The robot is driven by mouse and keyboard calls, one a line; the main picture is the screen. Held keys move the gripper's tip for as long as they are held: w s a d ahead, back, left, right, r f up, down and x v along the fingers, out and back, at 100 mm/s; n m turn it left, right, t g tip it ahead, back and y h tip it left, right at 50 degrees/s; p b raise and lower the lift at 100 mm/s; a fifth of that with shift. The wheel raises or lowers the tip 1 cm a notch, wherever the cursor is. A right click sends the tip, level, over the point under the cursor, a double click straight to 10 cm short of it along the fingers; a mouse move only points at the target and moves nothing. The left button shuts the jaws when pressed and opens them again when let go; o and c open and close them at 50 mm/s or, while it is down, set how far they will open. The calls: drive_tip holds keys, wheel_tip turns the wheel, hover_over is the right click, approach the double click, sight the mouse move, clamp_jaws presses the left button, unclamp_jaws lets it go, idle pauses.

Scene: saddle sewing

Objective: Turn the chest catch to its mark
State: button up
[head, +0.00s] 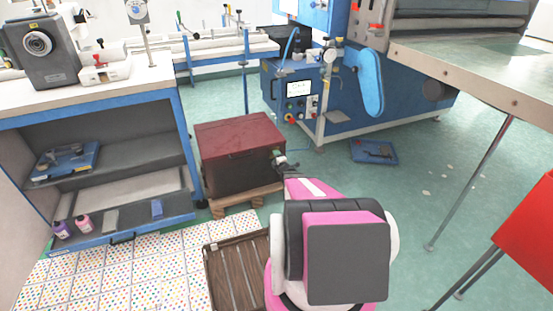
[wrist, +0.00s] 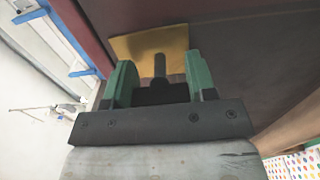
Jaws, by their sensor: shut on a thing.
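The dark red chest (head: 238,140) stands on a low wooden pallet in the head view, with its lid closed. My gripper (head: 284,164) is at the right part of its front face. In the wrist view, a brass plate (wrist: 150,45) is fixed to the chest's dark face. The catch (wrist: 160,66), a dark narrow piece, stands out in front of the plate between the green fingers of my gripper (wrist: 160,80). The gripper is shut on the catch. The catch's far end and its mark cannot be made out; the arm and fingers hide part of this area.
A workbench with shelves (head: 98,100) stands close left of the chest. A blue machine (head: 300,95) is behind it to the right. A slatted wooden piece (head: 235,275) lies on the floor in front. A blue tray (head: 374,151) lies on the open green floor to the right.

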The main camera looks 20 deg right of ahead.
idle(0.4)
drive_tip(key=o, duration=0.9)
drive_tip(key=shift+o, duration=0.2)
drive_tip(key=shift+s, duration=0.15)
drive_tip(key=s, duration=1)
drive_tip(key=shift+s+d, duration=0.2)
drive_tip(key=shift+s, duration=0.1)
